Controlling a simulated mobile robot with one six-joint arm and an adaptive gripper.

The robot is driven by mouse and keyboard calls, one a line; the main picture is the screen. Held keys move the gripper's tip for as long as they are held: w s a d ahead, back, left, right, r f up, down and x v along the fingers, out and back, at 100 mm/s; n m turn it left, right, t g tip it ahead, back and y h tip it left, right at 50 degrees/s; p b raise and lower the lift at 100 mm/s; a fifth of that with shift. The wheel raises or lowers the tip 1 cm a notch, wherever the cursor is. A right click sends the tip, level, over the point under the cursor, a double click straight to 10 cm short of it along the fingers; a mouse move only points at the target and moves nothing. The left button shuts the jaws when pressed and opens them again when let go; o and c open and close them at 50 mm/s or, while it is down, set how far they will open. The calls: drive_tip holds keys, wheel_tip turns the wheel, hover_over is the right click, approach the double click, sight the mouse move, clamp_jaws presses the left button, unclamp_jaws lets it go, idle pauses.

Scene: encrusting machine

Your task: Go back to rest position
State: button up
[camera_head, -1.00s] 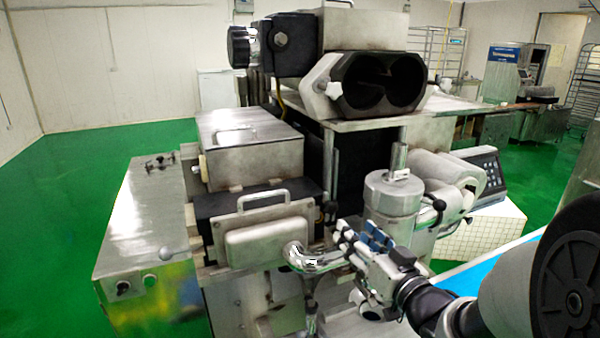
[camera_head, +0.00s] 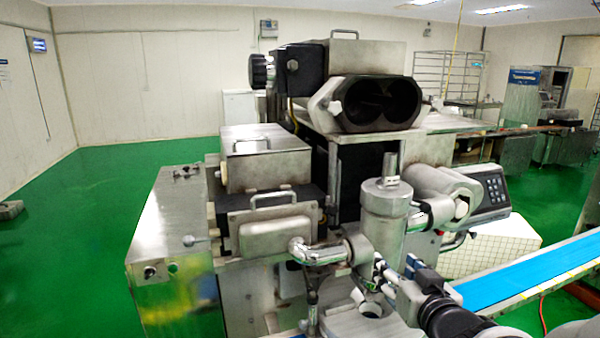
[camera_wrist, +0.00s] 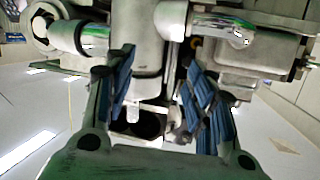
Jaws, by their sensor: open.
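My gripper (camera_head: 392,272) is low at the front right of the machine in the head view, beside the upright metal cylinder (camera_head: 385,225). Part of it is hidden by my own arm. In the wrist view, my gripper (camera_wrist: 163,92) shows two blue-padded fingers spread apart with nothing held between them. The metal cylinder (camera_wrist: 135,45) shows beyond the fingers. I cannot tell how much space lies between the gripper and the cylinder. The encrusting machine (camera_head: 265,160) fills the middle of the head view, with its dark twin-bore opening (camera_head: 380,103) on top.
A curved chrome pipe (camera_head: 318,252) joins the cylinder's left side. A control panel (camera_head: 493,187) and a blue conveyor belt (camera_head: 530,275) are on the right. Open green floor (camera_head: 90,215) lies to the left. The wrist view is upside down, with ceiling lights at the bottom.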

drive_tip(key=s+a+f+g, duration=0.1)
drive_tip(key=s+g, duration=0.2)
drive_tip(key=s, duration=0.6)
drive_tip(key=s+a+f+g+h, duration=0.1)
drive_tip(key=s+g, duration=0.3)
drive_tip(key=s, duration=0.5)
drive_tip(key=s+a+f+g, duration=0.3)
drive_tip(key=s, duration=0.6)
drive_tip(key=shift+s+g, duration=0.3)
drive_tip(key=shift+s, duration=0.1)
